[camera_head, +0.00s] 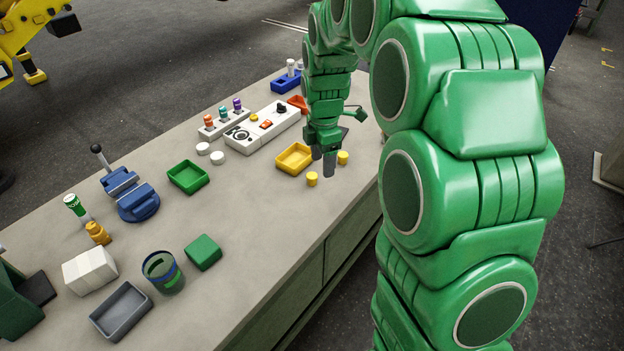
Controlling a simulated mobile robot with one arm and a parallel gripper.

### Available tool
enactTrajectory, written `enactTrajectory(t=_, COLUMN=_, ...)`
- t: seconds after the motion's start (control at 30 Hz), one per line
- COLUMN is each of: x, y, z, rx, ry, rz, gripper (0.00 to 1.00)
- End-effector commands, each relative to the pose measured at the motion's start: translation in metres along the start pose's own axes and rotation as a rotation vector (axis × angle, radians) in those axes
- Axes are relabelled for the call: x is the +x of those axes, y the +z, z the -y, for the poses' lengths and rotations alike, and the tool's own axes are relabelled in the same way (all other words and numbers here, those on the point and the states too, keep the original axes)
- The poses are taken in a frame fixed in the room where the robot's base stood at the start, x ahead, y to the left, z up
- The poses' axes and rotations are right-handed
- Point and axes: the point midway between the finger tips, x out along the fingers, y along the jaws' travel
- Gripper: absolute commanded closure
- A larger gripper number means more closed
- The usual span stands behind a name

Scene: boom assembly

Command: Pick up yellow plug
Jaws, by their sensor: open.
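Two small yellow plugs stand on the workbench near its front edge. One yellow plug (312,179) is left of my gripper's fingertips, and the other yellow plug (343,157) is to their right. My gripper (324,162) points down between the two plugs, with its fingers open and nothing seen between them. The fingers look close to both plugs, but I cannot tell whether they touch either one. A yellow tray (281,163) sits just behind and left of the gripper.
Behind are a white control box (250,136), a rack of coloured plugs (222,122) and white plugs (217,157). Left are a green tray (175,180), a blue vise (135,205), a bin (163,285) and a grey tray (105,325). The front-middle bench is clear.

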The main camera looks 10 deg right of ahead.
Motion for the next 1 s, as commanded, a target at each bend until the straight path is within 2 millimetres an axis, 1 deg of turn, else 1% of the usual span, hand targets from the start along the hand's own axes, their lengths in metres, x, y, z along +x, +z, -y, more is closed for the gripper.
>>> enactTrajectory(t=0.03, x=0.007, y=0.001, z=-0.011, rx=-0.048, ry=0.002, rz=0.001, gripper=0.36)
enactTrajectory(t=0.1, x=0.015, y=0.003, z=-0.026, rx=-0.123, ry=0.008, rz=0.003, gripper=0.36)
enactTrajectory(t=0.3, x=0.044, y=0.006, z=-0.065, rx=-0.337, ry=0.019, rz=0.010, gripper=0.36)
enactTrajectory(t=0.4, x=0.056, y=0.008, z=-0.082, rx=-0.431, ry=0.027, rz=0.016, gripper=0.36)
enactTrajectory(t=0.5, x=0.067, y=0.009, z=-0.094, rx=-0.506, ry=0.029, rz=0.020, gripper=0.36)
enactTrajectory(t=0.6, x=0.075, y=0.010, z=-0.102, rx=-0.554, ry=0.031, rz=0.023, gripper=0.36)
enactTrajectory(t=0.7, x=0.078, y=0.011, z=-0.106, rx=-0.578, ry=0.033, rz=0.025, gripper=0.36)
enactTrajectory(t=0.77, x=0.081, y=0.011, z=-0.107, rx=-0.584, ry=0.033, rz=0.026, gripper=0.36)
enactTrajectory(t=1.0, x=0.102, y=0.012, z=-0.106, rx=-0.584, ry=0.030, rz=0.025, gripper=0.36)
